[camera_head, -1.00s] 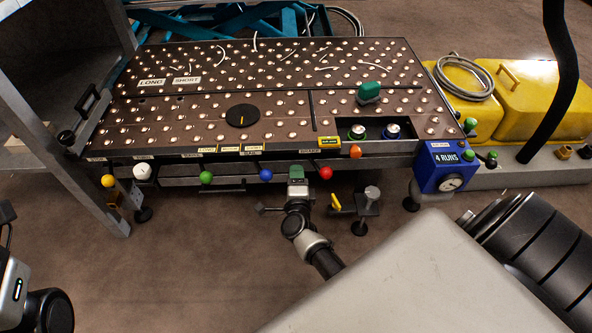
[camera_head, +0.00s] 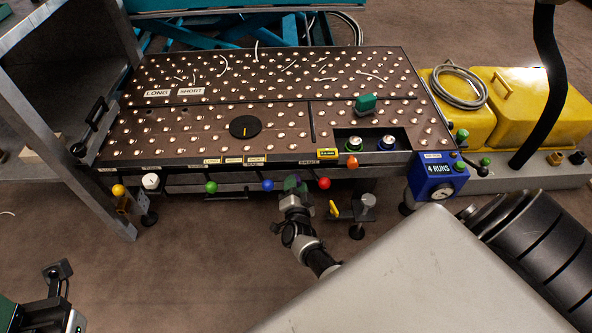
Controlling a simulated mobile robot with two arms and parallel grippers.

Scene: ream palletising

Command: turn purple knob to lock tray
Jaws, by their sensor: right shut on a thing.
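The tray (camera_head: 190,150) is a dark ball-studded table with a row of coloured knobs along its front edge. The purple knob (camera_head: 291,183) is between the blue and red knobs, mostly hidden by my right gripper. My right gripper (camera_head: 294,187) reaches up from below and is shut on it, with a little purple and green showing at the jaws. My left gripper (camera_head: 57,271) is low at the left, away from the tray and over the floor; its jaws are too unclear to read.
Close beside are the blue knob (camera_head: 267,185) and red knob (camera_head: 324,183). Green (camera_head: 211,187), white (camera_head: 151,182) and yellow (camera_head: 118,190) knobs are further left. A bracket with a yellow lever (camera_head: 333,208) stands just right of my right gripper. A blue gauge box (camera_head: 432,176) is at the right corner.

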